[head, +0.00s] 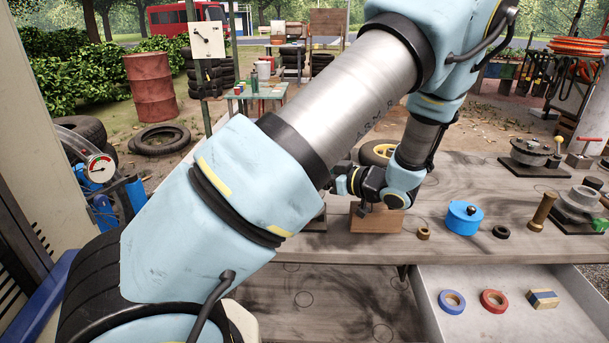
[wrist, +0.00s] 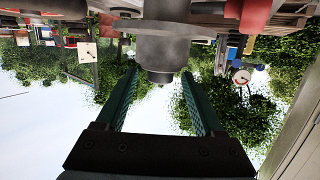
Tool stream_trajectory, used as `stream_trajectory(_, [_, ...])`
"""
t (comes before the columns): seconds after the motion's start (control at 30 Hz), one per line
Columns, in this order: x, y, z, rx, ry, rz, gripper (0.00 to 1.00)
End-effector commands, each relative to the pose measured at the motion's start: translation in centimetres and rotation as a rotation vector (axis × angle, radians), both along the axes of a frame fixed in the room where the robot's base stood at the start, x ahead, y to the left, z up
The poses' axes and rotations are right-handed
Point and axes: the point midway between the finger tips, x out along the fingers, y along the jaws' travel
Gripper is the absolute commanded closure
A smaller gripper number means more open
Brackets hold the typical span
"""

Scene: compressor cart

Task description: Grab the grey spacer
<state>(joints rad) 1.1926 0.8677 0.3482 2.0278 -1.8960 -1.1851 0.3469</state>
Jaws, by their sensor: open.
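My gripper (head: 338,178) is just right of my forearm in the head view, partly covered by it, above and behind a wooden block. In the wrist view, which looks upside down, its two green fingers (wrist: 160,85) are spread apart with nothing clamped. A grey stepped cylinder (wrist: 163,48) shows between the fingertips there, apart from both fingers. It may be the grey spacer, but I cannot tell for sure. My forearm hides that spot in the head view. A grey ring-shaped piece (head: 582,196) also stands at the right of the bench.
The wooden block (head: 376,220) stands close below my gripper. An open drawer (head: 465,325) juts out in front.

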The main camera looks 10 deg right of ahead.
Motion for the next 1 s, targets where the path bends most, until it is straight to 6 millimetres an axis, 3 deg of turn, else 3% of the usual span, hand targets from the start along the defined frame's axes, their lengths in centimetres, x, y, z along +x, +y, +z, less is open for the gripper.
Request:
stream_trajectory(0.17, [0.00,0.00,-0.03,0.000,0.000,0.000,0.30])
stream_trajectory(0.8, [-0.02,-0.02,-0.01,0.000,0.000,0.000,1.00])
stream_trajectory(1.0, [-0.01,-0.02,0.00,0.000,0.000,0.000,1.00])
